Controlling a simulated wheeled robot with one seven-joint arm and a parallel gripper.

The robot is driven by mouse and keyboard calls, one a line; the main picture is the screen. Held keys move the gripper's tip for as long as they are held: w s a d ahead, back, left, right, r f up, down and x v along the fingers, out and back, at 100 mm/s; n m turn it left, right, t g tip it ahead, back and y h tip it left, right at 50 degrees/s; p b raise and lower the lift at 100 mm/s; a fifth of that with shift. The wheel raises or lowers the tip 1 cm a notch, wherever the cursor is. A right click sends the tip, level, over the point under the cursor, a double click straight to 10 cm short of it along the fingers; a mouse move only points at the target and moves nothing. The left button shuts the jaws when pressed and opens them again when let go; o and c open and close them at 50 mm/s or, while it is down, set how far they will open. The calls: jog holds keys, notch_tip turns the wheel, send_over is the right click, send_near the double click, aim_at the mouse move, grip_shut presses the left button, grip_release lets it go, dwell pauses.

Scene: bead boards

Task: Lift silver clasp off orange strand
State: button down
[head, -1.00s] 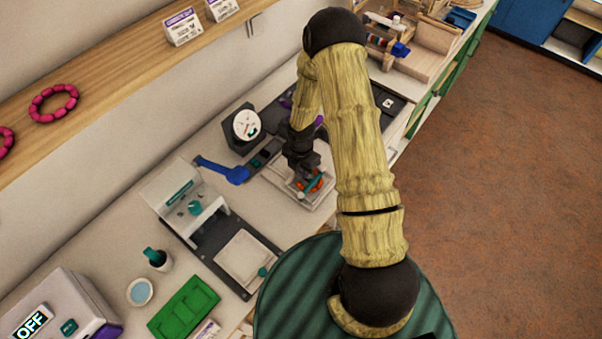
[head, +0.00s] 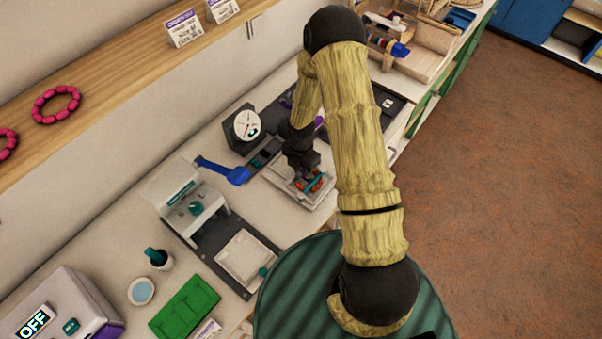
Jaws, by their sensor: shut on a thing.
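My gripper (head: 306,179) points down over a pale square tray (head: 320,198) on the counter. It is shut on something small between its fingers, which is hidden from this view. Orange beads (head: 315,184) show at the fingertips, with a teal bit beside them. I cannot make out the silver clasp, nor tell whether the gripped thing touches the orange strand.
A dial gauge (head: 246,125) and a blue scoop-like tool (head: 222,171) stand left of the tray. A white device with a teal knob (head: 196,208), a green tray (head: 184,307) and a small cup (head: 159,258) lie nearer. A shelf (head: 110,85) runs along the wall.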

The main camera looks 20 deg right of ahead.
jog(key=shift+r+p, duration=1.9)
jog(key=shift+r, duration=0.45)
